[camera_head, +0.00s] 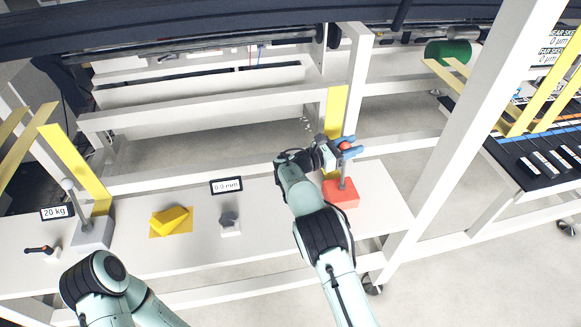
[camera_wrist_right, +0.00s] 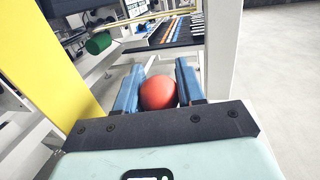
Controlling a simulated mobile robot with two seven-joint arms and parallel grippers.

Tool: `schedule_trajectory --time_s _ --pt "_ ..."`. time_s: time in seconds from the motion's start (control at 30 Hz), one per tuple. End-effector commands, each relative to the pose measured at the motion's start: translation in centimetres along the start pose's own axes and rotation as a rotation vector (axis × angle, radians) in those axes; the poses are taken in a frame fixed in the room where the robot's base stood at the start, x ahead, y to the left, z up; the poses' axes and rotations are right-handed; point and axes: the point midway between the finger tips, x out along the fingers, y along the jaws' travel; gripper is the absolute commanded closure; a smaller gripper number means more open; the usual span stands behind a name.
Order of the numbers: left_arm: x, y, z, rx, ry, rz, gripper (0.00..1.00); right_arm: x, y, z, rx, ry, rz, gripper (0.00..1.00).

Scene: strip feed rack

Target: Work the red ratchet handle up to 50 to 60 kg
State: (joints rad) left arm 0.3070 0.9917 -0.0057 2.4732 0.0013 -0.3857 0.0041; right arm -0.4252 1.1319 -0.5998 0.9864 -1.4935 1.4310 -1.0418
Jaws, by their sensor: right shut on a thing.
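The red ratchet has a red base block (camera_head: 341,194) on the right part of the white bench, a grey lever and a red ball knob (camera_head: 345,146) at its top. My right gripper (camera_head: 347,148) has its blue fingers shut on this knob. In the right wrist view the red knob (camera_wrist_right: 158,93) sits between the two blue fingers. The lever looks close to upright. A sign reading 20 kg (camera_head: 55,212) stands at the left, beside a grey ratchet (camera_head: 92,229). I see no kg sign by the red ratchet. My left arm shows at the bottom left; its gripper is out of view.
A yellow strip (camera_head: 336,110) rises behind the red ratchet. A yellow block (camera_head: 171,220), a small grey knob device (camera_head: 230,223) and a 0.0 mm sign (camera_head: 227,185) are mid-bench. A white post (camera_head: 480,120) stands to the right. Bare bench lies between them.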

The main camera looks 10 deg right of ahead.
Motion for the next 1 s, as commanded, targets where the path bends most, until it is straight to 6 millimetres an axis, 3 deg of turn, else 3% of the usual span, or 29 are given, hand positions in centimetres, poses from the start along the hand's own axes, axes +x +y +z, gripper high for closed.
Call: schedule_trajectory --time_s 0.03,0.1,0.23,0.63,0.67,0.7,1.0 --pt "-1.5 1.1 -1.6 0.007 0.020 0.007 0.57 0.2 1.2 0.5 -0.038 0.010 0.002 0.91" --pt "-2.5 1.9 -2.9 0.013 0.035 0.012 0.57 0.4 2.2 0.2 -0.097 0.021 0.005 0.91" --pt "-1.6 1.2 -1.8 0.008 0.022 0.008 0.57 0.5 2.6 -1.1 -0.177 0.036 0.008 0.91" --pt "-1.6 1.1 -1.7 0.007 0.020 0.007 0.57 0.4 2.8 -1.1 -0.196 0.039 0.010 0.91" --pt "-1.6 1.1 -1.7 0.007 0.020 0.007 0.57 0.4 2.8 -1.1 -0.195 0.040 0.010 0.59" --pt "-1.6 1.1 -1.7 0.007 0.021 0.007 0.57 0.4 2.8 -1.1 -0.195 0.040 0.010 0.53" --pt "-1.6 1.1 -1.7 0.007 0.020 0.007 0.57 0.3 2.8 -1.0 -0.193 0.038 0.009 0.53"
